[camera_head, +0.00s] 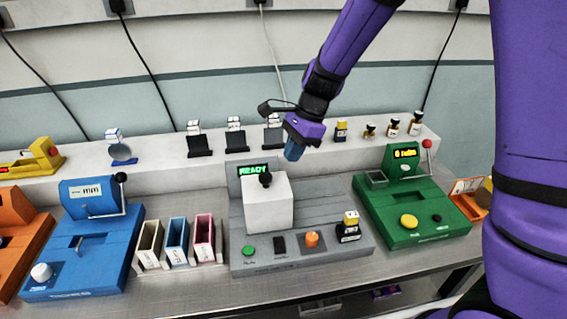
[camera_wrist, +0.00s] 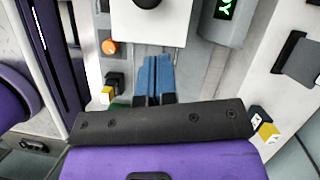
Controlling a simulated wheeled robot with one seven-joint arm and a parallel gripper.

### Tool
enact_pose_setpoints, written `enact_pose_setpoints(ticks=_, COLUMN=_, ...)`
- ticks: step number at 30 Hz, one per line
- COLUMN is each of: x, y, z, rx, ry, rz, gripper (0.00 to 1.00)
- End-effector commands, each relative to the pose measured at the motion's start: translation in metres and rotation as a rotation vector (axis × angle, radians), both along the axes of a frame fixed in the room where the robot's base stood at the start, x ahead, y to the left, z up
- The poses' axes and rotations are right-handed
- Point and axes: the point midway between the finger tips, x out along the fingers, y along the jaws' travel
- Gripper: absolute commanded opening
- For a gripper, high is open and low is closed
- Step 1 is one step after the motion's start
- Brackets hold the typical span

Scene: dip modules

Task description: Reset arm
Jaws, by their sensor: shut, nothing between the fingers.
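My gripper (camera_head: 294,151) hangs at the end of my purple arm, above the back right of the grey machine (camera_head: 345,253). Its blue fingers are shut with nothing between them; they also show in the wrist view (camera_wrist: 155,80). The grey machine carries a white block with a black knob (camera_head: 267,198) and a green "READY" display (camera_head: 261,170). The gripper is apart from the block, to its upper right in the head view. In the wrist view the white block (camera_wrist: 150,25) lies just beyond the fingertips.
A blue machine (camera_head: 85,250) and several coloured slots (camera_head: 177,240) stand left. A green machine (camera_head: 410,212) stands right. A yellow-topped stamp (camera_head: 349,225) sits on the grey machine's right. The back shelf (camera_head: 75,163) bears several black holders and stamps.

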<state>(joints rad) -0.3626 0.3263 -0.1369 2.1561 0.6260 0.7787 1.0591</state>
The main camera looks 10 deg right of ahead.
Motion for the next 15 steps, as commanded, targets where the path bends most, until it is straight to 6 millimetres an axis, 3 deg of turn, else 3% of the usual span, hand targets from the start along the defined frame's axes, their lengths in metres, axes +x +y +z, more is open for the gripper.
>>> enact_pose_setpoints(ticks=6, x=0.005, y=-0.016, z=0.042, rx=0.001, ry=-0.004, rz=-0.001, gripper=0.0)
enact_pose_setpoints(ticks=15, x=0.007, y=-0.027, z=0.069, rx=0.001, ry=-0.002, rz=0.0, gripper=0.0)
